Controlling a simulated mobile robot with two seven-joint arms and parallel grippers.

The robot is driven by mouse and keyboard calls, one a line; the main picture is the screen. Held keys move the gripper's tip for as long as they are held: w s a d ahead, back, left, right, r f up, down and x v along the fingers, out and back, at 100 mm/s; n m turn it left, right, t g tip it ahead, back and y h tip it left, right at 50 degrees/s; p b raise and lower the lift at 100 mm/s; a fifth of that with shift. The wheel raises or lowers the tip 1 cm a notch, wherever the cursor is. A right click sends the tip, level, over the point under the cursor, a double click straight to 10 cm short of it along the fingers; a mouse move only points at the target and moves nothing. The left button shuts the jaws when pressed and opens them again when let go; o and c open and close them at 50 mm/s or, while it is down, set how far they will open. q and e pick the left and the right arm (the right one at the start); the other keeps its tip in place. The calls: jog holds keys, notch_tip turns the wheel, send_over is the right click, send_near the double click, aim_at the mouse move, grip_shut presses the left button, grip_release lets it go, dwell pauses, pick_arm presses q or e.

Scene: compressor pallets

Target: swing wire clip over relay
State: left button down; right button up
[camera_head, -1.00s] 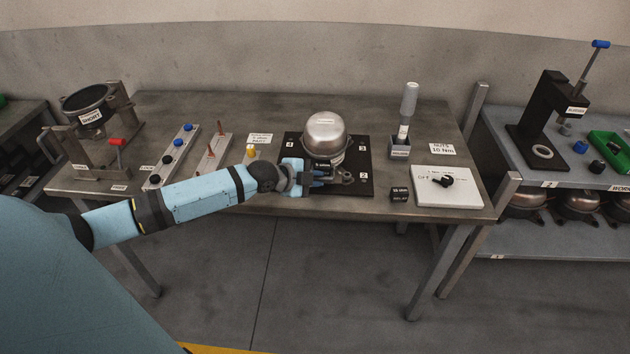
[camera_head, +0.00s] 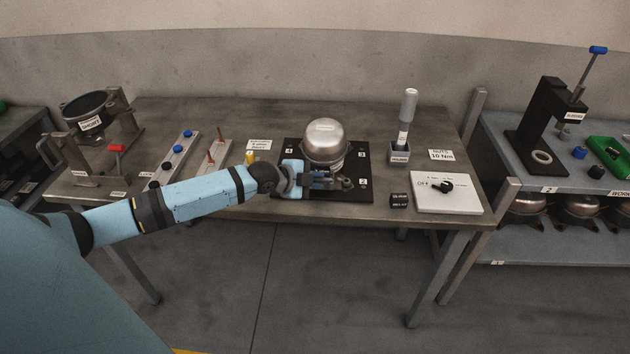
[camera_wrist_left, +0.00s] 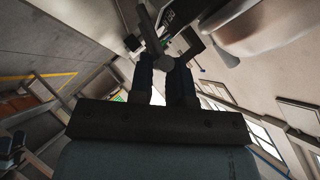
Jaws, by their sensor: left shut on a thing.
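The silver domed compressor (camera_head: 325,143) stands upright on a black plate (camera_head: 352,193) with numbered corners. My left gripper (camera_head: 322,181) is at the compressor's near lower side, just above the plate. In the left wrist view its two dark fingers (camera_wrist_left: 164,68) are shut on a small grey part at their tips, apparently the wire clip (camera_wrist_left: 157,42). Part of the compressor (camera_wrist_left: 262,22) shows at the upper right there. The relay cannot be made out; the gripper covers that side of the compressor. My right gripper is not in view.
A grey holder (camera_head: 399,153) with an upright tool stands right of the plate. Small black blocks (camera_head: 399,200) and a white board with a black knob (camera_head: 462,196) lie nearby. The table's front edge is close below my arm.

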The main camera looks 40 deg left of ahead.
pick_arm(q)
jog(key=shift+w+a+r, duration=0.2)
jog(key=shift+a+r, duration=0.05)
jog(key=shift+w+a+r, duration=0.1)
jog(key=shift+w+a, duration=0.1)
jog(key=shift+w, duration=0.15)
jog(key=shift+w+a+b, duration=0.1)
jog(key=shift+b, duration=0.25)
jog(key=shift+w+a, duration=0.2)
jog(key=shift+w, duration=0.05)
jog(key=c, duration=1)
grip_release()
jog(key=shift+c, duration=0.2)
jog(key=shift+s, duration=0.1)
